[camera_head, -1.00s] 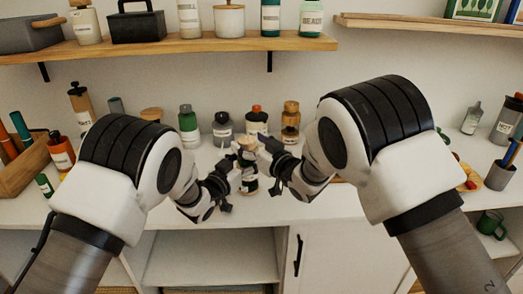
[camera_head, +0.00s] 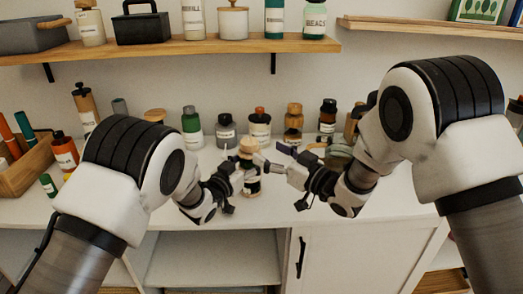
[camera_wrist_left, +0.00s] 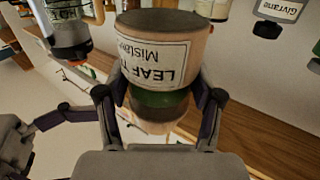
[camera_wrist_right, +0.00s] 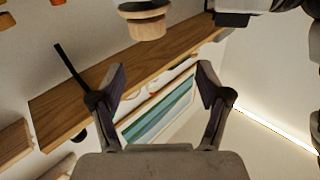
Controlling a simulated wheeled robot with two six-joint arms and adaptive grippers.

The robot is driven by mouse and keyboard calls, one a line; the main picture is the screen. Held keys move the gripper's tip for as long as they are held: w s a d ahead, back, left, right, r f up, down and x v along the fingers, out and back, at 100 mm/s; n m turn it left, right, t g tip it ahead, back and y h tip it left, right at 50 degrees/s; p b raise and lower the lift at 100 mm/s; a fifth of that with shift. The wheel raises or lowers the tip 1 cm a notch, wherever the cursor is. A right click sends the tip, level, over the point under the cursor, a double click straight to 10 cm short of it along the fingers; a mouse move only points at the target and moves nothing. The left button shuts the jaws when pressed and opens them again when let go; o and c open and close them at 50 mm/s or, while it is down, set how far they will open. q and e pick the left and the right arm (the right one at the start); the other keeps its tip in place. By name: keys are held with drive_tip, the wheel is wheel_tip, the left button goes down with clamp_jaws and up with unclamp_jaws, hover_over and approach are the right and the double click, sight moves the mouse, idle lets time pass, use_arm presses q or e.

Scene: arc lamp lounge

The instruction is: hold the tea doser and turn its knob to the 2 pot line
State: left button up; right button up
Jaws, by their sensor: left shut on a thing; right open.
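The tea doser (camera_head: 249,164) stands about upright above the white counter, with a wooden top, dark and green bands and a pale label. My left gripper (camera_head: 242,177) is shut around its body. In the left wrist view the doser (camera_wrist_left: 160,50) shows its label upside down, with "LEAF T" readable, between the fingers (camera_wrist_left: 163,97). My right gripper (camera_head: 274,159) is open and empty, just right of the doser's top. In the right wrist view a round wooden piece, seemingly the knob (camera_wrist_right: 146,27), lies beyond the open fingers (camera_wrist_right: 160,72). The knob's setting is too small to read.
Several bottles and jars stand along the wall behind, including a green bottle (camera_head: 191,127) and an amber jar (camera_head: 293,123). A wooden shelf (camera_head: 170,47) runs above. A wooden crate (camera_head: 25,168) sits at left. The counter front is mostly clear.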

sight(249, 141)
drive_tip(key=w+d+f+n+g+y, duration=0.1)
drive_tip(key=w+d+n+g+y, duration=0.3)
drive_tip(key=d+n+g, duration=0.3)
drive_tip(key=shift+m+g, duration=0.3)
drive_tip(key=shift+m, duration=0.3)
drive_tip(key=x, duration=1.3)
drive_tip(key=shift+s+f, duration=0.1)
drive_tip(key=shift+s, duration=0.1)
drive_tip(key=c, duration=1.2)
